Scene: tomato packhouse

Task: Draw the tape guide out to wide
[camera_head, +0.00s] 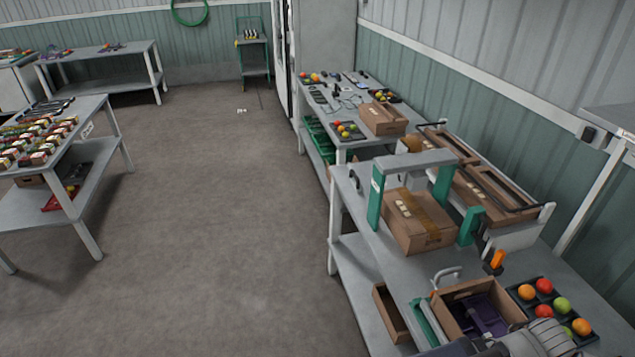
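A taping station with a green-and-grey arch (415,160) stands on the right-hand bench. A taped cardboard box (418,222) sits under and in front of the arch. A green upright block (471,226) stands at the box's right side, close to it. A black piece with an orange handle (495,261) is just right of that block. I cannot tell which of these parts is the tape guide. A grey ribbed part of my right arm (545,340) shows at the bottom edge; its fingertips cannot be made out. My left gripper is not in view.
An open carton (442,299) with purple contents and a black tray (514,290) of tomatoes lie at the bench's near end. A curved grey handle (446,274) stands behind the carton.

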